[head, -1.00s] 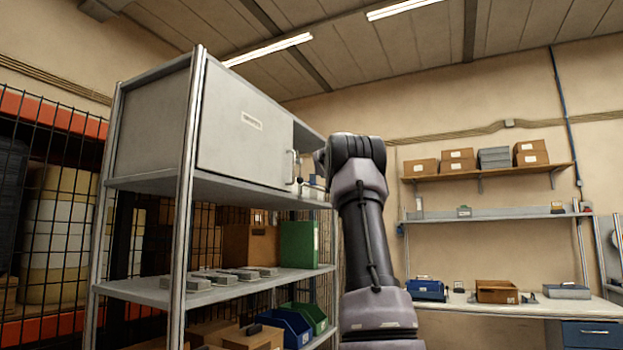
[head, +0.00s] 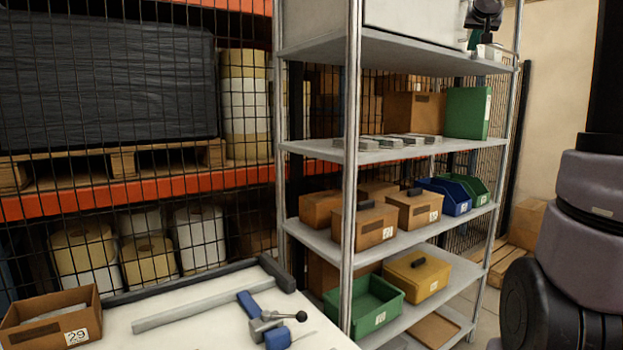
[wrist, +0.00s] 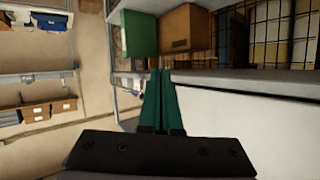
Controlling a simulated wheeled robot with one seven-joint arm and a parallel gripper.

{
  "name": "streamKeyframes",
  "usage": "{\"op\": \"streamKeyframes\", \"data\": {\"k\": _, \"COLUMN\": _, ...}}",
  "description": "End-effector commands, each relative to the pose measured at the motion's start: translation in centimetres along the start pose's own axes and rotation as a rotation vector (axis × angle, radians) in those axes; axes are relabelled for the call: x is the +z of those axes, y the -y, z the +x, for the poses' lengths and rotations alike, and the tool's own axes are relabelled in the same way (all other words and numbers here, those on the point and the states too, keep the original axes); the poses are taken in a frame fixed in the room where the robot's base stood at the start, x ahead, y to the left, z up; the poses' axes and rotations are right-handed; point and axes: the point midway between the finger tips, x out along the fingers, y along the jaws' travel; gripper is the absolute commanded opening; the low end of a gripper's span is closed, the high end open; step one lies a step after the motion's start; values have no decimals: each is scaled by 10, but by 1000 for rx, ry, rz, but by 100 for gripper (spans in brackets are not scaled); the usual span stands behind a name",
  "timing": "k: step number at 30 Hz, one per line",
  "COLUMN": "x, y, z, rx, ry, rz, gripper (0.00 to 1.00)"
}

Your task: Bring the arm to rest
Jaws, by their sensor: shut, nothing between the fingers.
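My gripper (wrist: 160,88) shows in the wrist view with its two green fingers side by side and shut, nothing between them. In that view the fingers overlap the edge of the shelf rack, next to the pale grey cabinet (wrist: 250,125). In the head view the cabinet (head: 412,18) is cut off at the top, and a dark part of my arm shows at its right end. Large links of my arm fill the right edge.
The rack's shelves hold a green file box (head: 467,112), flat grey pieces (head: 390,142), cardboard boxes (head: 363,223), and blue and green bins. A white table (head: 185,325) with a blue-handled clamp (head: 265,325) stands in front. A wire mesh fence (head: 110,190) lies at the left.

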Motion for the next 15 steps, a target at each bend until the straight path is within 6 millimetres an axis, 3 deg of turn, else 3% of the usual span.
{"op": "streamKeyframes", "data": {"k": 1, "x": 30, "y": 13, "z": -25, "rx": -23, "ry": 52, "rz": 9, "gripper": 0}}
{"op": "streamKeyframes", "data": {"k": 6, "x": 138, "y": 37, "z": -96, "rx": -90, "ry": 241, "rz": 47, "gripper": 0}}
{"op": "streamKeyframes", "data": {"k": 12, "x": 266, "y": 44, "z": -175, "rx": -168, "ry": 456, "rz": 83, "gripper": 0}}
{"op": "streamKeyframes", "data": {"k": 15, "x": 320, "y": 43, "z": -205, "rx": -201, "ry": 546, "rz": 96, "gripper": 0}}
